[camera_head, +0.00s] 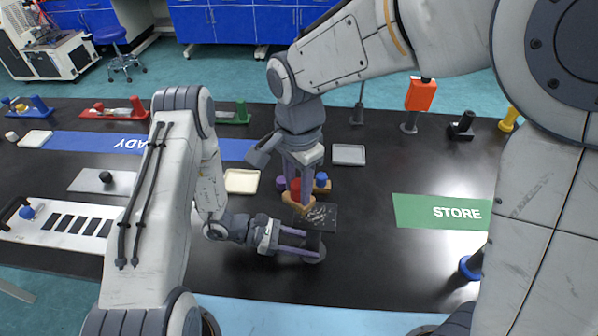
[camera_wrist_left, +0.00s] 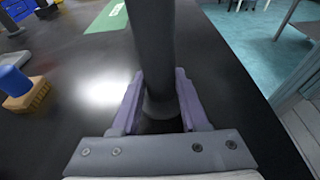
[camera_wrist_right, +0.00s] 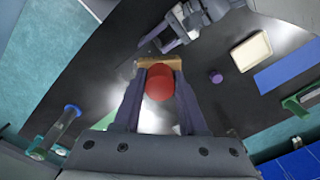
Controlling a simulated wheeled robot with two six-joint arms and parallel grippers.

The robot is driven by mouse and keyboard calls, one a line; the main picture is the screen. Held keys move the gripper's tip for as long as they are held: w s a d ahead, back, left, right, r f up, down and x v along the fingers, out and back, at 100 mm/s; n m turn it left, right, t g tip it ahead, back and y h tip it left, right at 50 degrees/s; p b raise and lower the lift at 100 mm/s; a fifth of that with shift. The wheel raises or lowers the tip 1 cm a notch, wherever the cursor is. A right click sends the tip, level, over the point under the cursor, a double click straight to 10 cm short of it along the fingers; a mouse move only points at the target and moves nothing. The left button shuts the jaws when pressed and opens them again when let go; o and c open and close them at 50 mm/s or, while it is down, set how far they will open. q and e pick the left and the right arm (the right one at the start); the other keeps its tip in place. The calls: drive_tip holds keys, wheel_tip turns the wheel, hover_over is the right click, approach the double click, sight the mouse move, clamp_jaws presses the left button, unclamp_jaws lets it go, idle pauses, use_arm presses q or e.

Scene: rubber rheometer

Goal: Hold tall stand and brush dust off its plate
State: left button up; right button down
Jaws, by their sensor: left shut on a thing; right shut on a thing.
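The tall stand has a dark pole (camera_wrist_left: 153,45), a round foot (camera_head: 316,254) on the table and a dark square plate (camera_head: 322,214) on top with pale specks of dust. My left gripper (camera_head: 303,243) is shut around the pole below the plate, as the left wrist view shows. My right gripper (camera_head: 298,172) points down and is shut on the red handle (camera_wrist_right: 160,83) of a brush with a wooden block (camera_wrist_right: 160,62). The brush is at the plate's upper left edge in the head view; whether its bristles touch the plate cannot be told.
A blue-handled brush (camera_head: 321,181) and a purple-topped thing (camera_head: 281,184) stand just behind the plate. A cream tray (camera_head: 242,181) and grey tray (camera_head: 349,154) lie farther back. A green STORE mat (camera_head: 440,212) lies right, with bare table between it and the stand.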

sight(298, 200)
wheel_tip(298, 200, down, 2)
drive_tip(key=shift+f, duration=1.05)
drive_tip(key=shift+d+r, duration=0.3)
drive_tip(key=shift+d, duration=0.6)
drive_tip(key=shift+s+d+f, duration=0.1)
drive_tip(key=shift+d, duration=1.25)
drive_tip(key=shift+s+d+f, duration=0.1)
drive_tip(key=shift+d, duration=1.2)
drive_tip(key=shift+w+a, duration=0.2)
drive_tip(key=shift+a, duration=3.3)
wheel_tip(298, 200, up, 3)
drive_tip(key=shift+w+a+f, duration=0.1)
drive_tip(key=shift+a+f, duration=0.05)
drive_tip(key=shift+f, duration=0.05)
drive_tip(key=shift+r, duration=2.9)
